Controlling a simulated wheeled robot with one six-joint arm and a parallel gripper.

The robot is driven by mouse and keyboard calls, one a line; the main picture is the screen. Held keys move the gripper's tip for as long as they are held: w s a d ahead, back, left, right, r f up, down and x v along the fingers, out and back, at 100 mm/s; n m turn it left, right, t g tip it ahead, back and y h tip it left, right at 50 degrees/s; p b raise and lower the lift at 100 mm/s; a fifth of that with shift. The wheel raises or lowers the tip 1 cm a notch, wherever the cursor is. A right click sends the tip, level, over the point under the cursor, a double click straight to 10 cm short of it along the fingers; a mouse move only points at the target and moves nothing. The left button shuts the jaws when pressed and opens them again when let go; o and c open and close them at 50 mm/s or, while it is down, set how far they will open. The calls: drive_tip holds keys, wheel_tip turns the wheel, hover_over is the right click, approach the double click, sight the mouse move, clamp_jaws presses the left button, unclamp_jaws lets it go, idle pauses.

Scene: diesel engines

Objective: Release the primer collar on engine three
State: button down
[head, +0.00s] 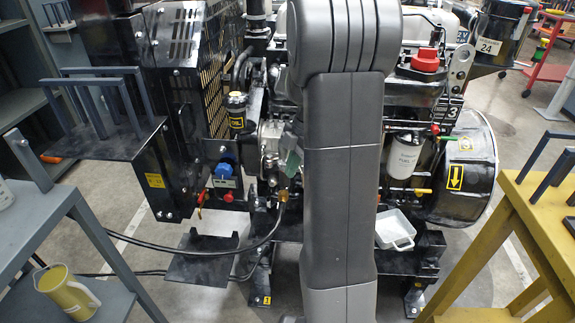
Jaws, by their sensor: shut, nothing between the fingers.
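Engine three (452,145) is black, with a number 3 plate at its right. A white fuel filter (404,155) labelled FUEL hangs upright on its front, just right of my arm. A small red knob (435,129) sits by the filter's black head, and a yellow lever (422,191) is below it. I cannot tell which part is the primer collar; it may be hidden behind my arm. My grey arm covers the middle of the engine from top to bottom. My gripper does not show.
A white tray (395,229) is below the filter. A yellow bench (515,210) stands at right, a grey trolley (35,225) with a yellow jug (68,292) at left. A black shelf (100,143) juts out at left. Black hoses (190,247) cross at left.

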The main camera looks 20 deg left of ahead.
drive_tip(key=shift+w+d, duration=0.35)
idle(0.6)
drive_tip(key=shift+r+p, duration=0.1)
drive_tip(key=shift+p, duration=0.2)
